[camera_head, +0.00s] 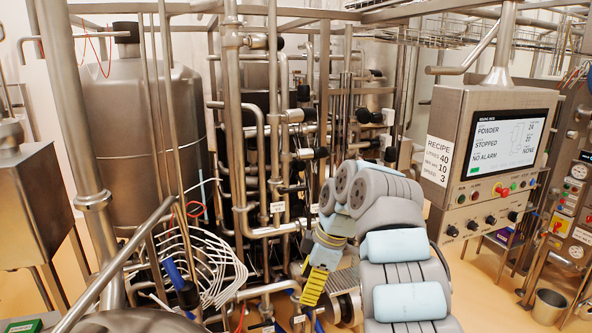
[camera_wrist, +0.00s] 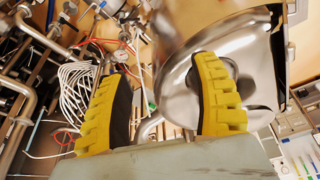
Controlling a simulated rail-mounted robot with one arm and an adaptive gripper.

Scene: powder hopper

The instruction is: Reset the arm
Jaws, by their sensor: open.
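My arm, grey with pale blue pads, stands right of centre in the head view, bent over toward the pipework. My gripper (camera_head: 313,288) points down in front of the pipes, with a yellow ribbed finger showing. In the wrist view both yellow fingers of my gripper (camera_wrist: 157,70) are spread wide apart, with nothing held between them. A shiny round steel vessel or lid (camera_wrist: 178,78) lies beyond the right finger, which hides part of it. I cannot tell whether the finger touches it.
A control box (camera_head: 480,195) with a lit screen (camera_head: 505,140) reading "STOPPED" and "NO ALARM" stands right of my arm. Dense steel pipes (camera_head: 275,130) and a big tank (camera_head: 140,130) stand behind. White looped tubing (camera_head: 225,265) is left of the gripper. A bucket (camera_head: 548,308) stands on the floor.

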